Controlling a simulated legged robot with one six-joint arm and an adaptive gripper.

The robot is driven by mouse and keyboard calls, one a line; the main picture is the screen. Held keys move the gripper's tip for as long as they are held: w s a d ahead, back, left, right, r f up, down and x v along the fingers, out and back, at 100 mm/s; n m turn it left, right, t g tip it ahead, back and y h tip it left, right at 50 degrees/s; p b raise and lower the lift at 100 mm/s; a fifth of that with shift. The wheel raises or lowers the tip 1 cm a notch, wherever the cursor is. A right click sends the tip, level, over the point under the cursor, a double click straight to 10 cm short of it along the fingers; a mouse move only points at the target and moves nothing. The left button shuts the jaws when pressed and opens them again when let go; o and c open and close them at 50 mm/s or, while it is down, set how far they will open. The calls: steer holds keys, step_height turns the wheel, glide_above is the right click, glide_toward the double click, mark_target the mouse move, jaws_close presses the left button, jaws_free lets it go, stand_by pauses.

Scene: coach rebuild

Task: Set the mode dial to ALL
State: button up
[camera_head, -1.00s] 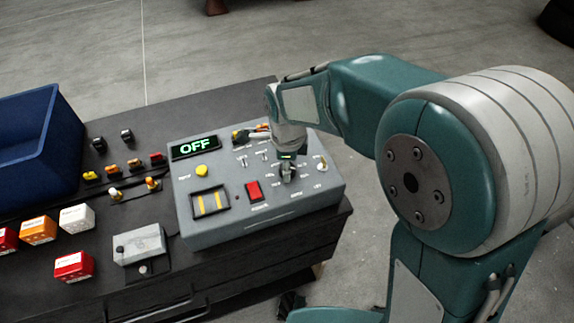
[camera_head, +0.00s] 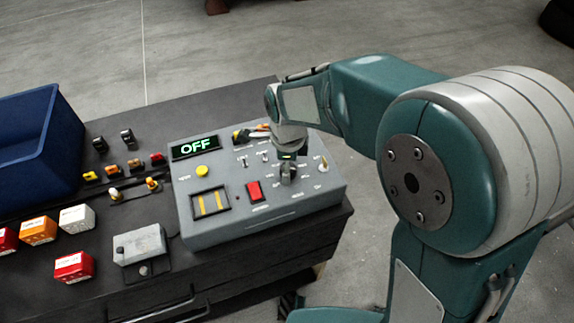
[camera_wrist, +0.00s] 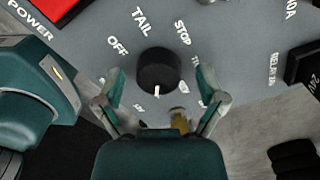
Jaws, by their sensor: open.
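The mode dial (camera_wrist: 158,70) is a round black knob on the grey control box (camera_head: 228,222). Labels OFF, TAIL and STOP lie around its upper side in the wrist view. Its white mark points down toward my gripper's body. A small label (camera_wrist: 138,107) at lower left is hard to read; others at lower right are partly hidden by a finger. My gripper (camera_wrist: 160,76) is open, with one finger on each side of the dial and visible gaps between. In the head view my gripper (camera_head: 287,172) is over the box's right part and hides the dial. The display (camera_head: 195,148) reads OFF.
A toggle (camera_head: 323,164) stands close right of my gripper. A blue bin (camera_head: 35,145) and several coloured blocks (camera_head: 38,231) are on the left.

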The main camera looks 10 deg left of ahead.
steer(key=shift+r, duration=0.1)
step_height(320, 180, up, 12)
stand_by(0.4)
steer(key=shift+f, duration=0.2)
